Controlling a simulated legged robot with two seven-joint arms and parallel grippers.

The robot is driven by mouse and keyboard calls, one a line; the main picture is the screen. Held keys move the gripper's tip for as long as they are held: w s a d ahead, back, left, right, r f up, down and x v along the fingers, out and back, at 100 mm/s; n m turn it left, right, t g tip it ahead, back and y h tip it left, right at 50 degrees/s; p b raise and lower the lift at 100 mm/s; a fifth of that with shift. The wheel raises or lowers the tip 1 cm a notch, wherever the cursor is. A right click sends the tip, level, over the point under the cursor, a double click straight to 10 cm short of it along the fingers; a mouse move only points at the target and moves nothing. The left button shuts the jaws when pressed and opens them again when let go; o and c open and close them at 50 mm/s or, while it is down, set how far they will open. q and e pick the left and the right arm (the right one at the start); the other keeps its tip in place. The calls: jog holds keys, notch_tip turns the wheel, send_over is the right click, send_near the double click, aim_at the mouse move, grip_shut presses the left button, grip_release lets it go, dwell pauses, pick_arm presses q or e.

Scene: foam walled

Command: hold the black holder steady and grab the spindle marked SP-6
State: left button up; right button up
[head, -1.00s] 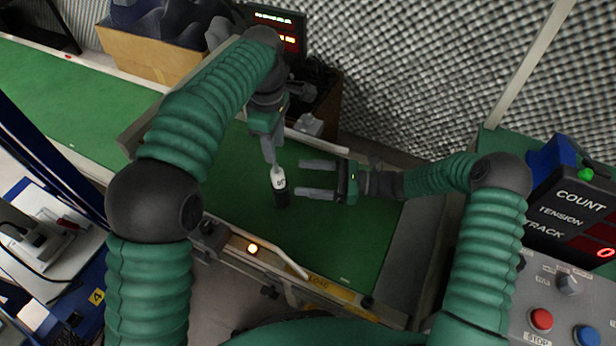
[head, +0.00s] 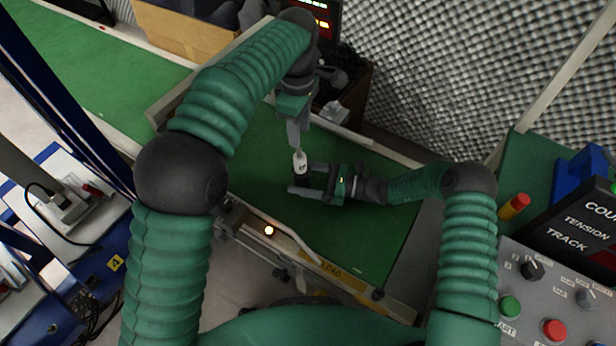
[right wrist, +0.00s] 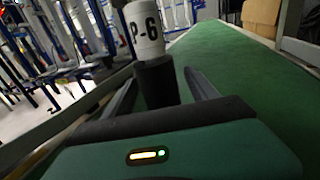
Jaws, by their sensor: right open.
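A white spindle (head: 299,161) with dark marking stands in a black holder (head: 301,178) on the green belt. In the right wrist view the white spindle (right wrist: 143,28) reads "P-6", its left part turned out of sight, above the black holder (right wrist: 157,83). My right gripper (head: 299,178) is open, with its fingers on either side of the holder. A gap shows beside the right finger in the wrist view. My left gripper (head: 297,146) points down with its fingertips at the spindle's top. Its fingers are seen edge-on, so its grip is unclear.
The green belt (head: 370,235) is clear around the holder. A pale guide rail (head: 292,238) runs along its near side. A control panel (head: 530,300) with buttons is at the lower right, and a cardboard box (head: 185,30) stands at the back.

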aim_at(302, 159)
grip_shut()
dwell(0.3)
dwell(0.6)
pick_arm(q)
jog(key=o, duration=0.4)
jog(key=shift+s+d, duration=0.1)
jog(key=shift+s, duration=0.05)
jog(key=shift+c, duration=0.2)
jog(key=shift+o, duration=0.4)
jog(key=s+m+t, duration=0.1)
jog(key=m, duration=0.1)
jog(key=s+d+f+m+t+y, duration=0.1)
jog(key=m, duration=0.1)
jog(key=s+m+t, duration=0.1)
jog(key=m, duration=0.1)
jog(key=shift+s+d+f+t+y, duration=0.15)
jog(key=shift+d+t+y, duration=0.15)
jog(key=shift+y, duration=0.1)
jog(key=shift+m+t, duration=0.3)
jog(key=shift+m, duration=0.4)
jog(key=x, duration=1.2)
jog(key=shift+s+f, duration=0.1)
jog(key=shift+s, duration=0.2)
